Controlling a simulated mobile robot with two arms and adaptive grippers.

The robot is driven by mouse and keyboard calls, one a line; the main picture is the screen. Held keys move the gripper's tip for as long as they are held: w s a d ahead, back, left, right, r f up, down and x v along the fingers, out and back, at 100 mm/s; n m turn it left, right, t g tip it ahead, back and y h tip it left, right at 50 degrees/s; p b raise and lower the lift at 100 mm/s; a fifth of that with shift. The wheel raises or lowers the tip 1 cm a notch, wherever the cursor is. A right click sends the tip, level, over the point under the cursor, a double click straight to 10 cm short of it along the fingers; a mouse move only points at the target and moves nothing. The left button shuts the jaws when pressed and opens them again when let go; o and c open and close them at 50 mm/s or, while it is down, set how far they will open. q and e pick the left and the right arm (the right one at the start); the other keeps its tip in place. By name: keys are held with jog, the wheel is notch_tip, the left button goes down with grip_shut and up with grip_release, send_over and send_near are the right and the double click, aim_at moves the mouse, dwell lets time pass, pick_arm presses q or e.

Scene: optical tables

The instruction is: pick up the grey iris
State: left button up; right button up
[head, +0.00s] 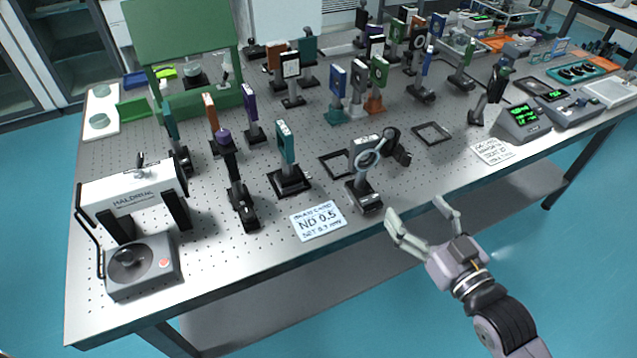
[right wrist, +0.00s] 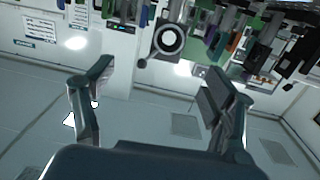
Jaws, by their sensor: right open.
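The grey iris (head: 359,160) stands upright on a post and dark base near the front edge of the optical table, behind the ND 0.5 card's right end. Its ring faces the front, and a black part shows beside it on the right. In the right wrist view a round ring mount (right wrist: 168,40), probably the iris, shows at the top centre. My right gripper (head: 414,208) is open and empty, in front of the table edge and apart from the iris. Its spread fingers also show in the right wrist view (right wrist: 160,84). My left gripper is not in view.
A teal-plate mount (head: 287,145) stands left of the iris. The ND 0.5 card (head: 318,221) lies in front on the table (head: 270,248). A square black frame (head: 432,133) lies flat behind right, with a green-display meter (head: 524,122) farther right.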

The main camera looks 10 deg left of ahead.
jog(key=a+r, duration=0.1)
jog(key=r, duration=0.1)
jog(key=p, duration=0.1)
send_near(368, 152)
jog(key=shift+y, duration=0.3)
jog(key=p+x, duration=0.1)
jog(key=x, duration=0.4)
jog(key=shift+w+d, duration=0.1)
jog(key=shift+d, duration=0.15)
jog(key=shift+w, duration=0.15)
jog(key=p+x, duration=0.1)
jog(key=x, duration=0.4)
jog(key=shift+a+p, duration=0.2)
jog(key=shift+p, duration=0.1)
jog(key=shift+w+a+f, duration=0.1)
jog(key=shift+a, duration=0.05)
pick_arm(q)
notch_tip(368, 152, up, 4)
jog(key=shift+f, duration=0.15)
